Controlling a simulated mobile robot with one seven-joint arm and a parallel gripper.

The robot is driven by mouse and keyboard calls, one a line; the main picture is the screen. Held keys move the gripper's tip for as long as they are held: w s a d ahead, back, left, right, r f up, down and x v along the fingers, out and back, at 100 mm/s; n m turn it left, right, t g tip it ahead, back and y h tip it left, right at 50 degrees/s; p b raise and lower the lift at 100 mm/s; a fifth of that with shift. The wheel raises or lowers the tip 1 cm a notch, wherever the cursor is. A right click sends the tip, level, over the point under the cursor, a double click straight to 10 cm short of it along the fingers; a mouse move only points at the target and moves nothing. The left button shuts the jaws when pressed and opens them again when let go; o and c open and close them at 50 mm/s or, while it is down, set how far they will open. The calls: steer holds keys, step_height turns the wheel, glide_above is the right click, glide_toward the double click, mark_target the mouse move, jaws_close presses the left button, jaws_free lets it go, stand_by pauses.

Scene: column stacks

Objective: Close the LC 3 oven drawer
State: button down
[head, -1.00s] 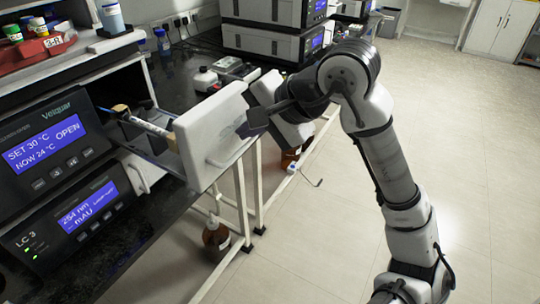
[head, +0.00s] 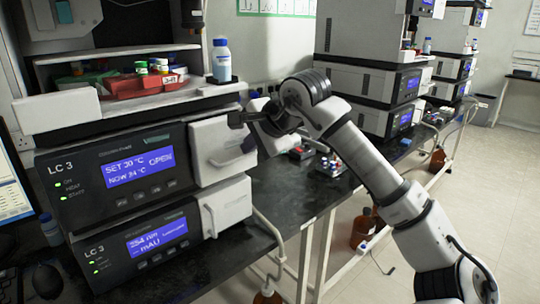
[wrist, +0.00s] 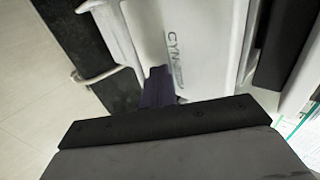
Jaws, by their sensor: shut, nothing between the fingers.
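The LC 3 oven, the upper unit, has a blue display (head: 139,167) reading SET 30 °C, NOW 24 °C, OPEN. Its white drawer front (head: 213,152) sits close to the oven face at the right end; I cannot tell whether a small gap is left. The inside of the drawer is hidden. In the wrist view, my dark fingertips (wrist: 157,88) are against or very near a white panel (wrist: 190,45) with grey lettering.
Below is a second LC 3 unit (head: 150,240) with a white front and handle (head: 228,205). A white open tray front (head: 58,110) juts out above left. A blue-capped bottle (head: 221,60) and a red vial rack (head: 140,83) stand on top. Black bench (head: 300,195) lies right.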

mark_target(242, 136)
steer(key=shift+w+a, duration=0.9)
steer(key=shift+w, duration=0.25)
steer(key=shift+w+r, duration=0.15)
steer(key=shift+a+r, duration=0.1)
steer(key=shift+r, duration=0.1)
